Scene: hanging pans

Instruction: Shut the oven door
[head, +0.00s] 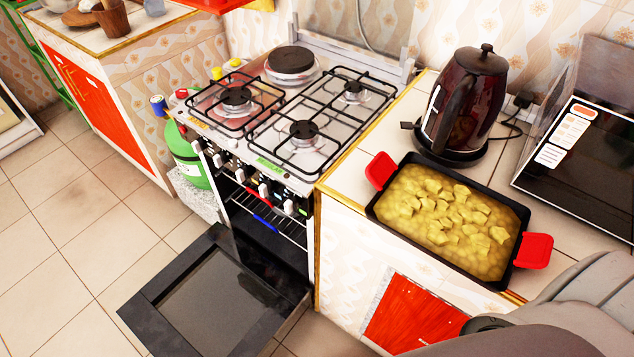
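The oven door (214,298) hangs fully open, lying nearly flat above the floor in front of the stove, a dark frame around a glass pane. The oven (262,232) is open and shows a wire rack inside. The stove top (296,112) above it has black grates and burners. A grey part of my own arm shows at the lower right. Neither gripper shows in the head view, so no gripper is seen at the door.
A black baking dish (448,219) with yellow food and red handles sits on the right counter, near its front edge. A dark kettle (467,100) and a microwave (585,145) stand behind it. A green gas bottle (187,157) stands left of the stove. Tiled floor (70,255) at left is clear.

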